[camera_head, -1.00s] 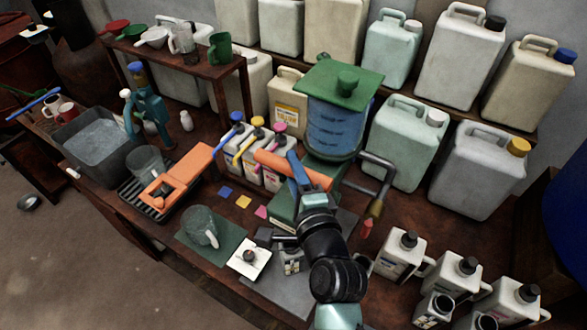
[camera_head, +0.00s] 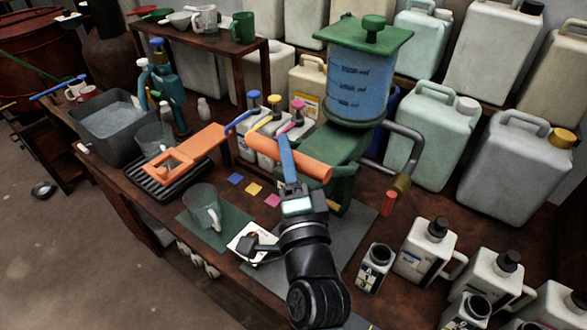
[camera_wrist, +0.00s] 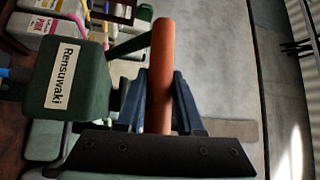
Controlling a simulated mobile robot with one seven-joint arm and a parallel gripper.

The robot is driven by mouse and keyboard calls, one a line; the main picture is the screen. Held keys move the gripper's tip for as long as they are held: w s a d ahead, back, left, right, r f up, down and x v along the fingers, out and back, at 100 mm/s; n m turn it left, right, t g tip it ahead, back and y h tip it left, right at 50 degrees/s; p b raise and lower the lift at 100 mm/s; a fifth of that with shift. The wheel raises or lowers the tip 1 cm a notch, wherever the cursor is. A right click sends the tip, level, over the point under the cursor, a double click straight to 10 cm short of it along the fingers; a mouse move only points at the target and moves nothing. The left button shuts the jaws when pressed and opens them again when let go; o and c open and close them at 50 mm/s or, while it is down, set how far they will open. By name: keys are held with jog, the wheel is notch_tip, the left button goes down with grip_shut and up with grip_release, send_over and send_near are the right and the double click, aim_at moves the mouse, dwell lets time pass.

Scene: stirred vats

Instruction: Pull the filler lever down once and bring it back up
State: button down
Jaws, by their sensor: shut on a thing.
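The filler is a green machine with a clear blue tank (camera_head: 357,92) under a green square lid. Its lever has an orange cylindrical handle (camera_head: 262,146) in front of the green body (camera_head: 335,150). The handle also shows upright in the wrist view (camera_wrist: 162,60). My gripper (camera_head: 288,155) is shut on the handle near its middle, with blue fingers on both sides of it. In the wrist view, the gripper (camera_wrist: 162,85) has the handle between its fingers, beside the green body with its "Rensuwaki" label. The lever's pivot is not clear to me.
A clear jug (camera_head: 203,207) stands on a green mat below left of the handle. Bottles with coloured pumps (camera_head: 272,125) stand behind the handle. A bent grey pipe (camera_head: 411,150) and several white bottles (camera_head: 425,250) are to the right.

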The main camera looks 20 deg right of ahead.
notch_tip(320, 180, down, 7)
jog(key=s+a+n+t+b, duration=0.1)
jog(key=a+n+t+b, duration=0.1)
jog(key=b, duration=1.3)
jog(key=shift+s+a+n+t+y, duration=0.2)
jog(key=shift+s+n+t+y, duration=0.15)
jog(key=shift+n, duration=0.35)
jog(key=c, duration=0.6)
grip_release()
jog(key=shift+b, duration=0.3)
jog(key=shift+o, duration=0.2)
jog(key=shift+s, duration=0.1)
jog(key=shift+s, duration=0.1)
jog(key=b+v, duration=0.4)
jog(key=v, duration=0.8)
jog(key=shift+s, duration=0.4)
